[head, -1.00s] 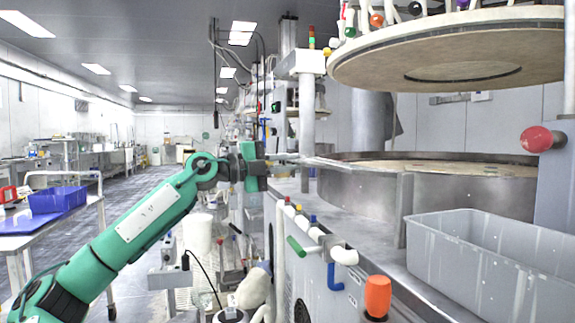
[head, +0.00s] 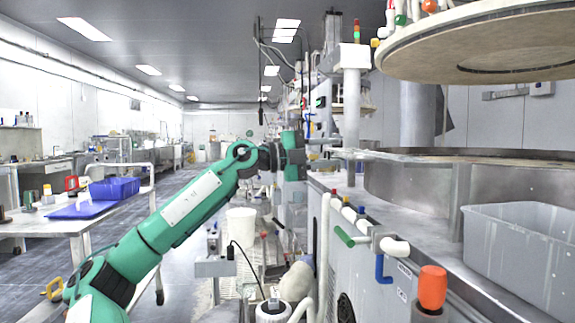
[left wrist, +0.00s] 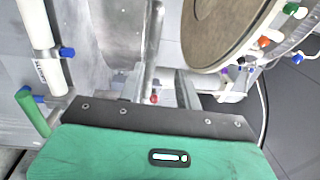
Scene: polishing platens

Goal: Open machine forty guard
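A polishing machine fills the right of the head view, with a round grey metal wall (head: 410,185) around its lower platen. A pale flat guard-like edge (head: 385,155) juts left from that wall. My left gripper (head: 325,151) points right at the near end of this edge; I cannot tell whether it touches it. In the left wrist view, the two fingers (left wrist: 167,86) stand apart with a gap between them, and no held object is clear. No machine number is readable. My right gripper is not in view.
The upper round plate (head: 490,45) hangs over the platen. A grey bin (head: 520,250) stands on the machine's front ledge. An orange knob (head: 432,288) and pipes with a green handle (head: 344,236) are near the front. A cart with a blue bin (head: 114,188) stands left, beside open aisle floor.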

